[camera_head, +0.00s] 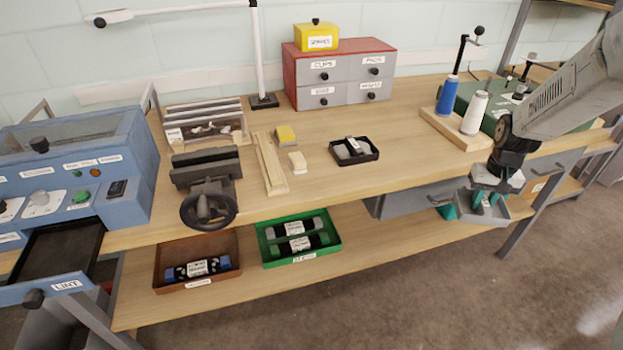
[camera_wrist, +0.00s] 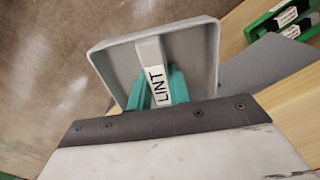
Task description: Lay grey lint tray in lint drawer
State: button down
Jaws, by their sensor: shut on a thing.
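The grey lint tray (camera_head: 470,217) hangs in the air at the right, in front of the bench's front edge. My gripper (camera_head: 487,201) has its teal fingers shut on the tray's raised middle bar. In the wrist view the grey tray (camera_wrist: 112,62) is shallow and square, looks empty, and its bar carries a LINT label. The teal fingers (camera_wrist: 163,88) sit on either side of that bar. The lint drawer (camera_head: 45,289) is pulled out of the blue machine at the far left. Its dark inside looks empty. The tray is far to the right of the drawer.
The blue machine (camera_head: 140,158) stands at the bench's left end. A vise with a handwheel (camera_head: 208,205) projects at the bench front. Brown (camera_head: 165,263) and green (camera_head: 268,232) trays lie on the lower shelf. Open floor lies in front of the bench.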

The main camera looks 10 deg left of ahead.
aim_at(61, 258)
jog(key=z, duration=1.65)
jog(key=k, duration=2.5)
jog(key=u, duration=1)
